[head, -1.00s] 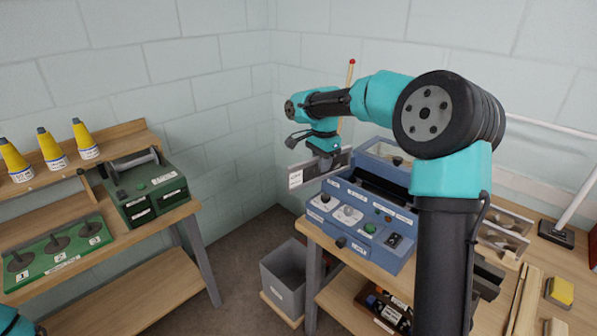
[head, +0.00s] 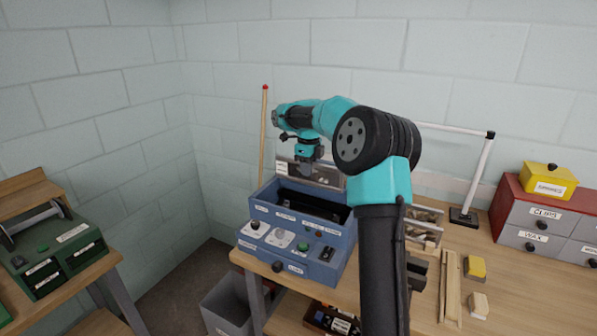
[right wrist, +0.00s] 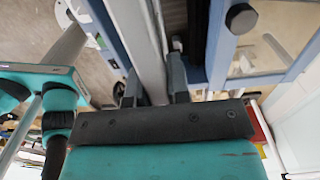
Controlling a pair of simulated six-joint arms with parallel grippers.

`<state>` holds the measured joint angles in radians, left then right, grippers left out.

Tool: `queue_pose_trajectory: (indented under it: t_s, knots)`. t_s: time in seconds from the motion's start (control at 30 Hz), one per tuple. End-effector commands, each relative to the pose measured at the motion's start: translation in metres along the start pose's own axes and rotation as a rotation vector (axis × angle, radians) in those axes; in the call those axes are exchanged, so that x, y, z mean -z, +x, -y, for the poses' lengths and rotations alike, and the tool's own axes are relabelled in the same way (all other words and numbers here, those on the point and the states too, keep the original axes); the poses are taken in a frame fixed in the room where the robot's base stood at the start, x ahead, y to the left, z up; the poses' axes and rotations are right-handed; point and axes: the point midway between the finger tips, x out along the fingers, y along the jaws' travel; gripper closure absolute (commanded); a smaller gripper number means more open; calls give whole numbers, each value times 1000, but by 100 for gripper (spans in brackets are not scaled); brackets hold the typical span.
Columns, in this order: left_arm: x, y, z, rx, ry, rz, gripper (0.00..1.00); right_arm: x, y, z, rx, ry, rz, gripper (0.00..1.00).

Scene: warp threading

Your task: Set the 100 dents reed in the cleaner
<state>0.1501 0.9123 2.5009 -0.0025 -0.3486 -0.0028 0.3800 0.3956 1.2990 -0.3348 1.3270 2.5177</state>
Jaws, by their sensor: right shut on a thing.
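The blue cleaner (head: 320,237) stands on the right wooden bench, with a long dark opening (head: 312,202) in its top and knobs and buttons on its sloped front. My right gripper (head: 308,170) is above the back of the cleaner, pointing down. It is shut on a grey, flat reed (head: 328,174) with a white label at its left end; I cannot read the label. The reed is held lengthwise along the opening, and I cannot tell whether it touches the cleaner. In the right wrist view the reed (right wrist: 150,50) runs between the fingers. My left gripper is out of view.
A tall red-tipped stick (head: 263,130) stands behind the cleaner's left side. A drawer cabinet (head: 540,225) with a yellow box (head: 550,182) and a white-armed stand (head: 477,180) are at the right. A grey bin (head: 228,305) is below left. Wood strips (head: 450,285) lie right of my arm.

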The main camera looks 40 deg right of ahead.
Motion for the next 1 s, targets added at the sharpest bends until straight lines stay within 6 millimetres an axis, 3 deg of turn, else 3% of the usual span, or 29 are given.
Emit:
queue_pose_trajectory:
  t_s: [0.47, 1.0]
  knots:
    - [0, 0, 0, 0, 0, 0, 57, -1, 3, 0, 1, -4, 0, 100]
    - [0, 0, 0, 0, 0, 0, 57, -1, 33, 0, 1, -5, 0, 100]
